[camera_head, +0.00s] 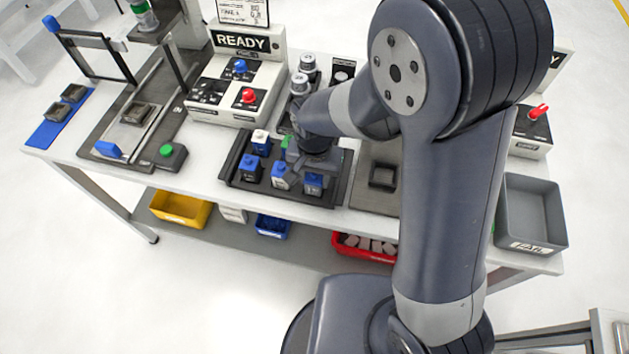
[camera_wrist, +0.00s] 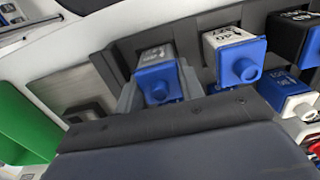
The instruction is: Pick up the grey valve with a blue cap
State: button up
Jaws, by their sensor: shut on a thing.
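The grey valve with a blue cap (camera_wrist: 158,82) is between the fingers of my gripper (camera_wrist: 160,98) in the wrist view. The fingers are shut on its sides, and its blue cap faces the camera. In the head view this valve (camera_head: 313,184) is at the right front of the black tray (camera_head: 232,172), under my gripper (camera_head: 312,166), which hides its upper part. The valve appears to be at tray level; I cannot tell whether it touches the tray floor.
A white valve with a blue cap (camera_head: 280,176) stands close on the left; it also shows in the wrist view (camera_wrist: 236,58). A black valve with a blue cap (camera_head: 250,168) is further left. A grey bin (camera_head: 540,238) is at the right table end. A READY panel (camera_head: 241,42) stands behind.

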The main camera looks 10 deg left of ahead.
jog(key=shift+c, duration=1)
